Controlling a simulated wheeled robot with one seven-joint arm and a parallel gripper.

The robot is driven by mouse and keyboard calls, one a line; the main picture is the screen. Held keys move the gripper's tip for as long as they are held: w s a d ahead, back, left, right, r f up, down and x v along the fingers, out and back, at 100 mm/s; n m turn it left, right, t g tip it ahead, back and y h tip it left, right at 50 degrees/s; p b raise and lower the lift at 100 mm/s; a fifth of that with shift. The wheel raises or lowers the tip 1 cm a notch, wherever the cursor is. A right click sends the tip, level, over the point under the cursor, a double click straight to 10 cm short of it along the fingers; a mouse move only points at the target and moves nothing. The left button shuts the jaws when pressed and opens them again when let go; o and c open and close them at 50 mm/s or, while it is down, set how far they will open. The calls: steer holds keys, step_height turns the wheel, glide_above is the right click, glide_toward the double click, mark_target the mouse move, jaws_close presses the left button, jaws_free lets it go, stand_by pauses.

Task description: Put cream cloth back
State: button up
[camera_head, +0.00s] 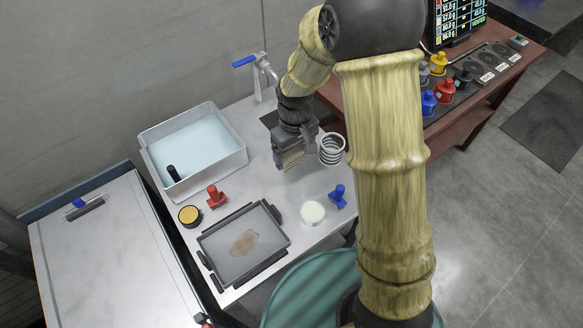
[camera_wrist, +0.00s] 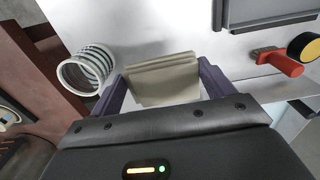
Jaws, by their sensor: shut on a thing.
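My gripper (camera_wrist: 163,85) is shut on a cream cloth (camera_wrist: 163,80), a folded stack of flat layers standing between the two fingers in the wrist view. In the head view my gripper (camera_head: 292,158) hangs over the back right part of the white counter, and the cream cloth (camera_head: 290,160) shows at its lower side. A white ringed holder (camera_head: 331,149) stands just right of my gripper in the head view. It also shows left of the cloth in the wrist view (camera_wrist: 85,70). The gap between cloth and counter cannot be judged.
A water-filled basin (camera_head: 193,150) stands at the back left of the counter (camera_head: 262,190). A grey tray (camera_head: 243,243) with a brown patch, a red-handled tool (camera_head: 216,197), a yellow-topped jar (camera_head: 189,215), a pale disc (camera_head: 312,212) and a blue-handled tool (camera_head: 338,196) stand in front.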

steer(key=shift+s+r, duration=0.1)
step_height(320, 180, down, 6)
steer(key=shift+r+p, duration=0.1)
steer(key=shift+p, duration=0.2)
stand_by(0.4)
steer(key=shift+f+p, duration=0.3)
steer(key=shift+f, duration=1.85)
